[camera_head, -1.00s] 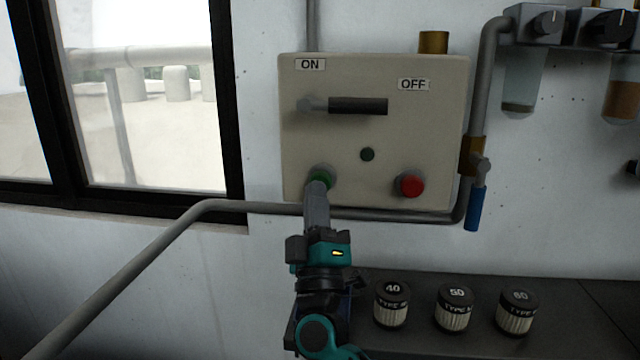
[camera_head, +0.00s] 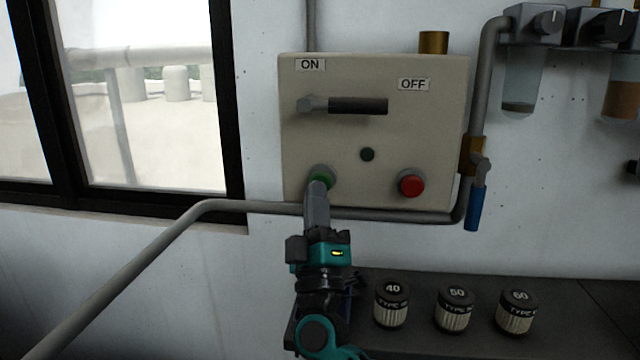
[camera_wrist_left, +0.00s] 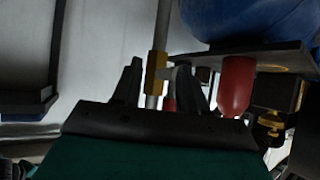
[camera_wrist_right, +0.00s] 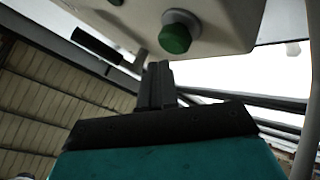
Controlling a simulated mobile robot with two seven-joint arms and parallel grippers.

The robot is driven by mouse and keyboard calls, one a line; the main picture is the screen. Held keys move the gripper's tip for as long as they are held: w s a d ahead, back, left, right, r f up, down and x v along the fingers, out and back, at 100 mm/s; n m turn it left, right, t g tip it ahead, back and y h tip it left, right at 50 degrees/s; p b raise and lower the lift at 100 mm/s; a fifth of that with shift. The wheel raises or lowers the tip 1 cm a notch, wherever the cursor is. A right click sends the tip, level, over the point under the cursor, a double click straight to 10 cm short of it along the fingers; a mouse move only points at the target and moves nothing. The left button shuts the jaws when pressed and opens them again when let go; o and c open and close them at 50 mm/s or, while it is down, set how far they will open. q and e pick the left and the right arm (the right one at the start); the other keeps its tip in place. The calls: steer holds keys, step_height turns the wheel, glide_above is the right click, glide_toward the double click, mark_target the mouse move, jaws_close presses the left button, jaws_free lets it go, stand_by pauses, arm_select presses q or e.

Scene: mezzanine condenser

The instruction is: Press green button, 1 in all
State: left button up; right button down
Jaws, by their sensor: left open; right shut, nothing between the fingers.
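The green button (camera_head: 320,179) sits at the lower left of a beige control box (camera_head: 420,135) on the wall. It also shows in the right wrist view (camera_wrist_right: 175,38), beyond the fingertips. My right gripper (camera_head: 318,188) is shut and empty. Its fingertips are at the button's lower edge in the head view and cover part of it; I cannot tell whether they touch. In the right wrist view the fingertips (camera_wrist_right: 158,68) appear apart from the button. My left gripper (camera_wrist_left: 158,80) is open and empty, seen only in its own wrist view, away from the box.
A red button (camera_head: 411,186), a small dark green lamp (camera_head: 367,154) and a black lever handle (camera_head: 358,106) are on the box. A grey pipe (camera_head: 260,207) runs below it. Several filters stand on a dark shelf (camera_head: 590,322). A red handle (camera_wrist_left: 236,88) is near my left gripper.

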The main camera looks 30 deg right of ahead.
steer(key=shift+w+d, duration=0.1)
stand_by(0.3)
steer(key=shift+w+d+p, duration=0.15)
steer(key=shift+w+p, duration=0.1)
steer(key=shift+p, duration=0.1)
steer(key=shift+w+d, duration=0.35)
steer(key=shift+w, duration=0.1)
stand_by(0.7)
stand_by(0.3)
steer(key=shift+s+a+p, duration=0.6)
steer(key=shift+s+p, duration=0.2)
steer(key=shift+p, duration=0.05)
